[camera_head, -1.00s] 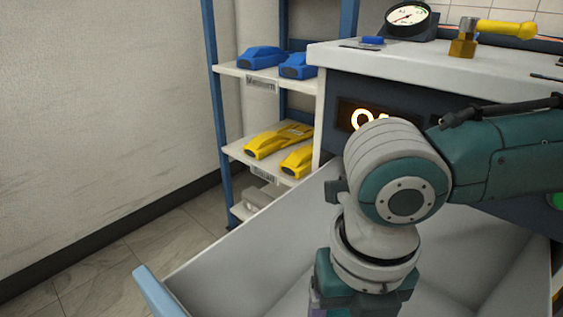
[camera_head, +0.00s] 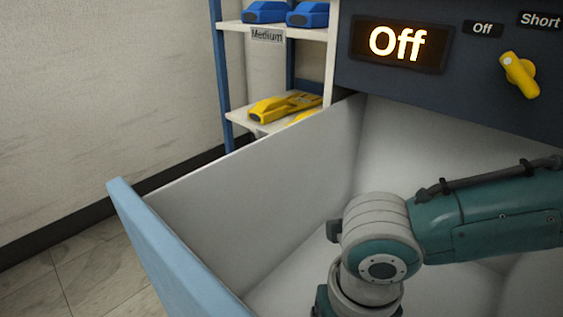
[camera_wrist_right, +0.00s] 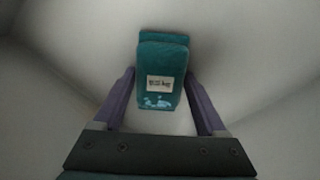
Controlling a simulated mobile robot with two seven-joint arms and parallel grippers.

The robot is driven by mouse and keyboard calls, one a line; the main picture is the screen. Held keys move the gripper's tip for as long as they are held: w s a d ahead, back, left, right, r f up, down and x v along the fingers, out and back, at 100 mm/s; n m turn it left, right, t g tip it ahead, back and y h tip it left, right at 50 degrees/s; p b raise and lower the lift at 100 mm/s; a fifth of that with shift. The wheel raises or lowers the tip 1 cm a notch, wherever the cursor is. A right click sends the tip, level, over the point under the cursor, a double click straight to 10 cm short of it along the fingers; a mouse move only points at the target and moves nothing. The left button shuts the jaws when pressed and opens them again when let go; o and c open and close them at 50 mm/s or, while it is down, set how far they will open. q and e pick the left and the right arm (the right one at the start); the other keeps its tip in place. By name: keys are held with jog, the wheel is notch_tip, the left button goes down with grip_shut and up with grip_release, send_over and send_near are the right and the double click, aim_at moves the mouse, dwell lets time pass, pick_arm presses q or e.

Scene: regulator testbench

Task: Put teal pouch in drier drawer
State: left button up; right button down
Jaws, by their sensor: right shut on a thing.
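The teal pouch (camera_wrist_right: 160,62), with a white label, shows in the right wrist view. My right gripper (camera_wrist_right: 160,78) is shut on it, with a purple finger at each side. The drier drawer (camera_head: 175,250) is pulled open in the head view, with a light blue front and pale inner walls (camera_head: 265,160). My right arm reaches down inside the drawer. The gripper's fingers and the pouch are below the head picture. Pale surfaces surround the pouch in the wrist view; I cannot tell whether it touches the drawer floor. My left gripper is not in view.
A panel above the drawer has a lit "Off" display (camera_head: 397,43) and a yellow knob (camera_head: 519,75). A blue-framed shelf (camera_head: 222,70) with blue and yellow items stands behind the drawer. Free floor (camera_head: 95,280) lies to the left.

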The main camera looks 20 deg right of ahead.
jog(key=shift+r, duration=0.1)
jog(key=shift+w, duration=0.1)
jog(key=shift+c, duration=1.8)
grip_release()
jog(key=shift+f, duration=0.2)
jog(key=o, duration=0.4)
jog(key=shift+c, duration=0.2)
notch_tip(320, 180, up, 12)
jog(key=p, duration=0.7)
jog(key=shift+r+p, duration=0.25)
jog(key=shift+p, duration=0.05)
